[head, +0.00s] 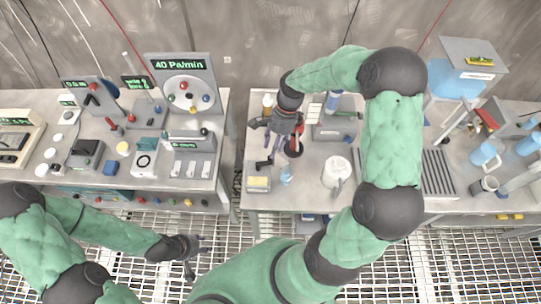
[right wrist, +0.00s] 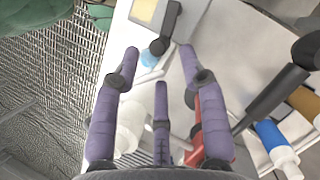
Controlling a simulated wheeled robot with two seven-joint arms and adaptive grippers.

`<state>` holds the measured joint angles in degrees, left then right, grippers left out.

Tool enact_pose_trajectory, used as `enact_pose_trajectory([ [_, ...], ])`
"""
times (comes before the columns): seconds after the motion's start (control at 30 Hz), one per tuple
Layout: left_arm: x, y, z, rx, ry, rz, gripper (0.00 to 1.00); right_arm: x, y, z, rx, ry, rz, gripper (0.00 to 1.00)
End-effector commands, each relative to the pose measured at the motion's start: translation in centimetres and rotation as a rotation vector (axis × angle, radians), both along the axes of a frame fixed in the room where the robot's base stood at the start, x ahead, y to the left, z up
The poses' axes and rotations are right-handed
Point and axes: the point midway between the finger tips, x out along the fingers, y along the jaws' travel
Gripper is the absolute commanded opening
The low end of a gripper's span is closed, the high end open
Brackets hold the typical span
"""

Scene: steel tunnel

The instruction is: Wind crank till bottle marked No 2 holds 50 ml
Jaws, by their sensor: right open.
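A small box with a yellow panel (head: 258,183) and a black crank (head: 265,164) stands at the left front of the right bench. In the right wrist view the black crank (right wrist: 165,35) lies just beyond the fingertips, apart from them. A small pale blue vessel (head: 286,174) is right of the box; a blue round part (right wrist: 150,58) shows beside the crank. No bottle marking or level is readable. My right gripper (head: 262,131) is open and empty above the bench, behind the crank (right wrist: 160,66). My left gripper (head: 192,250) looks open and empty over the floor grating.
A red item (head: 296,146) stands close under my right gripper. A white jug (head: 337,172) is to the right, near my right arm. A blue-and-white bottle (right wrist: 273,138) lies right in the wrist view. A gap separates the right bench from the left bench (head: 205,102).

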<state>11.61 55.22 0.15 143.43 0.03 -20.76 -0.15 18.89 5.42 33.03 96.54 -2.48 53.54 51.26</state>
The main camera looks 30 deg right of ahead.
Motion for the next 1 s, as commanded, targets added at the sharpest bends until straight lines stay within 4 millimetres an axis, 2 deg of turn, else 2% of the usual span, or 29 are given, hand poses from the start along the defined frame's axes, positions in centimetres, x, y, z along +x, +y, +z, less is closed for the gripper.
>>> enact_pose_trajectory([
  [0.1, 0.0, 0.0, -0.4, 0.0, -0.001, 0.0, 0.4, -0.3, 0.7, -1.9, 0.001, 0.001, 0.0, 0.43],
  [0.3, 0.0, 0.0, -0.7, 0.0, 0.0, 0.0, 0.4, -0.6, 1.5, -3.9, 0.0, 0.0, 0.0, 0.43],
  [0.7, 0.0, 0.0, -0.7, 0.0, 0.0, 0.0, 0.4, -0.7, 1.7, -4.4, -0.001, -0.001, 0.0, 0.43],
  [0.73, 0.0, 0.0, -0.7, 0.0, -0.001, 0.0, 0.4, -0.7, 1.7, -4.4, -0.001, -0.001, 0.0, 0.37],
  [0.87, 0.0, 0.0, -0.7, 0.0, -0.001, 0.0, 0.4, -0.7, 1.7, -4.4, -0.001, -0.001, 0.0, 0.01],
  [1.0, 0.0, 0.0, -0.7, 0.0, -0.001, 0.0, 0.4, -0.7, 1.7, -4.4, 0.001, -0.002, -0.001, 0.0],
])
